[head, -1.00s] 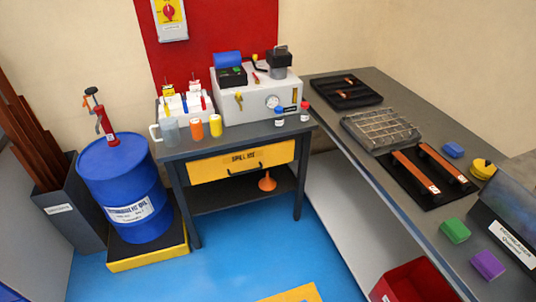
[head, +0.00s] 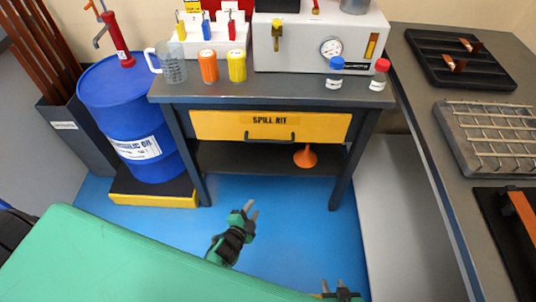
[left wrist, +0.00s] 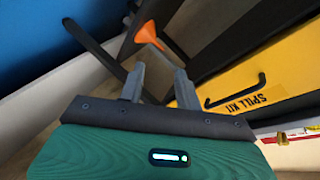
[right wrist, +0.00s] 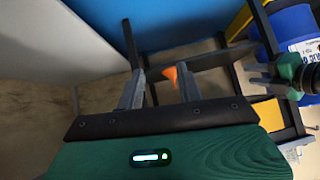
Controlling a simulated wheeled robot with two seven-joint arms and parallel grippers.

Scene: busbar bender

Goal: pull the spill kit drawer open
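The spill kit drawer (head: 220,126) has a yellow front with a dark bar handle (head: 269,138), and it sits shut under the grey bench top. It also shows in the left wrist view (left wrist: 285,75), with its handle (left wrist: 236,92) right of the fingers. My left gripper (head: 250,209) is open and empty, in front of and below the drawer, apart from the handle; its fingers (left wrist: 158,84) are spread in the left wrist view. My right gripper (head: 335,289) is at the bottom edge of the head view, lower right of the drawer. Its fingers (right wrist: 160,88) are spread and empty.
An orange funnel (head: 305,156) lies on the shelf below the drawer. A blue drum (head: 125,105) stands left of the bench. Bottles and jars stand on the bench top. A grey side bench (head: 425,110) bounds the right. Blue floor (head: 285,205) is clear in front.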

